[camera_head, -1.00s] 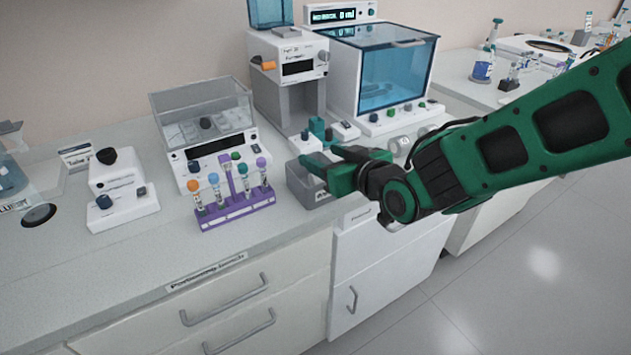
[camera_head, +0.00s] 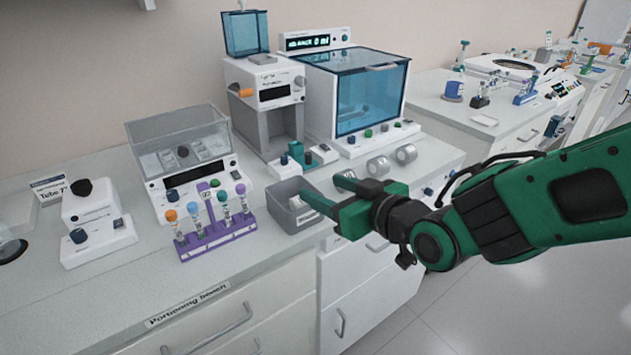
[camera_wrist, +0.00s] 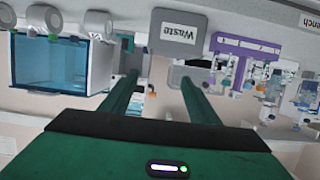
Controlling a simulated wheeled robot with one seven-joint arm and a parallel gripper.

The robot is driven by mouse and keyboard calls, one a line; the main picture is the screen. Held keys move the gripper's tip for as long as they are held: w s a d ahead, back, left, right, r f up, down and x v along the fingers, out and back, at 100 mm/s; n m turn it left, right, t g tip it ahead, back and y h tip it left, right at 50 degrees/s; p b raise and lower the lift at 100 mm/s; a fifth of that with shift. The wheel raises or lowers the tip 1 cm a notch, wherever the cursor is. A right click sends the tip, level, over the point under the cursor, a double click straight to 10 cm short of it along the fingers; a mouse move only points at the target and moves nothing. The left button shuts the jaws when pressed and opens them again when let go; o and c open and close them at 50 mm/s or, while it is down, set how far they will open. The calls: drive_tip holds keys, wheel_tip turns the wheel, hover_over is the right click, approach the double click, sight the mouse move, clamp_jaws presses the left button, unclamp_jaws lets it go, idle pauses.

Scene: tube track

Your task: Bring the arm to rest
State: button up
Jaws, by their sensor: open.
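My green gripper (camera_head: 322,196) is open, with its two fingers apart and nothing seen between them. In the head view it hangs over the front of the bench, just right of a grey waste bin (camera_head: 287,212). In the wrist view, the fingers of my gripper (camera_wrist: 158,82) reach forward, and the bin labelled "Waste" (camera_wrist: 178,33) shows upside down beyond them. My green arm comes in from the right side of the head view.
A purple rack (camera_head: 216,240) with several capped tubes stands left of the bin. A blue-windowed cabinet (camera_head: 370,98) and a dispenser (camera_head: 268,95) stand behind. Open floor (camera_head: 480,310) lies in front.

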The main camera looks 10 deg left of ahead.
drive_tip(key=w+d+f+m+h, duration=0.1)
drive_tip(key=d+f+m+h, duration=0.15)
drive_tip(key=d, duration=0.75)
drive_tip(key=w+d+f+m+g+h, duration=0.15)
drive_tip(key=d+h, duration=0.25)
drive_tip(key=d, duration=0.6)
drive_tip(key=w+d+f+m+h, duration=0.1)
drive_tip(key=w+d+m+h, duration=0.15)
drive_tip(key=d, duration=0.85)
drive_tip(key=s+d+f+m+g+h, duration=0.1)
drive_tip(key=s+d+m+g, duration=0.1)
drive_tip(key=s+d, duration=0.4)
drive_tip(key=s+d+m+g+h, duration=0.1)
drive_tip(key=s+d+m+h, duration=0.15)
drive_tip(key=d, duration=0.45)
drive_tip(key=s+d+m+g, duration=0.2)
drive_tip(key=s+d, duration=0.1)
drive_tip(key=s, duration=0.6)
drive_tip(key=s+d+m+g+y, duration=0.1)
drive_tip(key=s+d+m+g, duration=0.2)
drive_tip(key=s, duration=0.5)
drive_tip(key=shift+s+d+r, duration=0.35)
drive_tip(key=shift+d+r, duration=0.05)
drive_tip(key=shift+d, duration=0.4)
drive_tip(key=shift+y, duration=0.25)
drive_tip(key=shift+w+f, duration=0.25)
drive_tip(key=shift+w, duration=0.4)
